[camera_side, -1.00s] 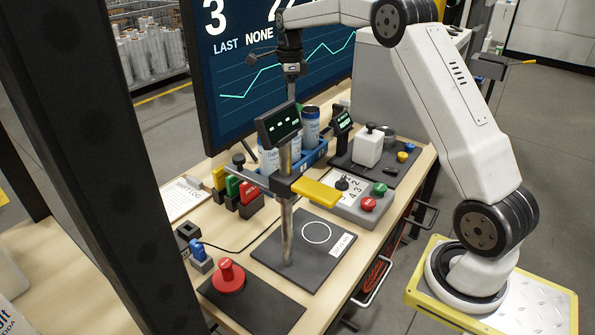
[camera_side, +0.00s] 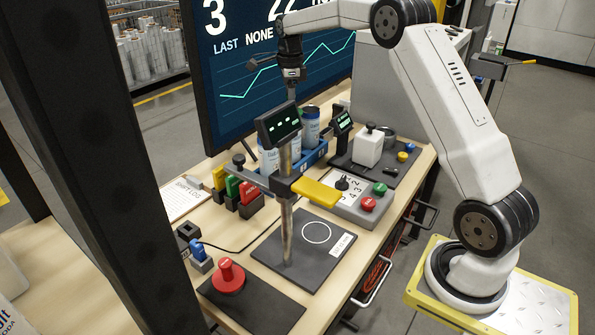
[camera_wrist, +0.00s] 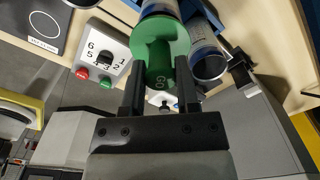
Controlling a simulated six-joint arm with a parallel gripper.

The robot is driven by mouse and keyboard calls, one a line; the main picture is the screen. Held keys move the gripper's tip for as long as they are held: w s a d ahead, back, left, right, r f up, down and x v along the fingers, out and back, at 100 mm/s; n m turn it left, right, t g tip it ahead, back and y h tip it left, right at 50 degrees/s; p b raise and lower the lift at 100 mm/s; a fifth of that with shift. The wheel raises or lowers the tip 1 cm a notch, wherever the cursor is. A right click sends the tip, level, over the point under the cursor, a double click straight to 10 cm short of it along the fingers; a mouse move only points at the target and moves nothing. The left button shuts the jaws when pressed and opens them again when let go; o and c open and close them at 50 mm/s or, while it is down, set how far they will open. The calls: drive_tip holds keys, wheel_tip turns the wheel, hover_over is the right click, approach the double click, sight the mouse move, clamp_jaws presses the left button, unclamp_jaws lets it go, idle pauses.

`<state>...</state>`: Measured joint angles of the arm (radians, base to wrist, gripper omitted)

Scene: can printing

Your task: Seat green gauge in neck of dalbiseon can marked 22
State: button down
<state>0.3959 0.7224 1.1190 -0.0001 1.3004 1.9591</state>
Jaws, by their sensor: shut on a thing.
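My gripper (camera_wrist: 160,98) is shut on the green gauge (camera_wrist: 158,50), a green disc with a handle lettered GO. In the wrist view the gauge lies over the end of one white and blue can (camera_wrist: 157,7) and hides its neck. I cannot tell whether it is touching or seated. A second can (camera_wrist: 209,66) beside it shows an open, dark mouth. No number 22 is legible on a can.
The small display (camera_side: 279,124) on a metal post (camera_side: 287,235) stands in front of the cans. A red gauge (camera_side: 228,277) rests on a dark mat. A dial box (camera_side: 357,200), a dark plate with a white ring (camera_side: 317,232) and a large monitor (camera_side: 270,75) are nearby.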

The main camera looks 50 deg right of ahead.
drive_tip(key=shift+f, duration=0.95)
drive_tip(key=shift+c, duration=1.4)
unclamp_jaws()
drive_tip(key=shift+r, duration=3.85)
drive_tip(key=shift+a, duration=0.1)
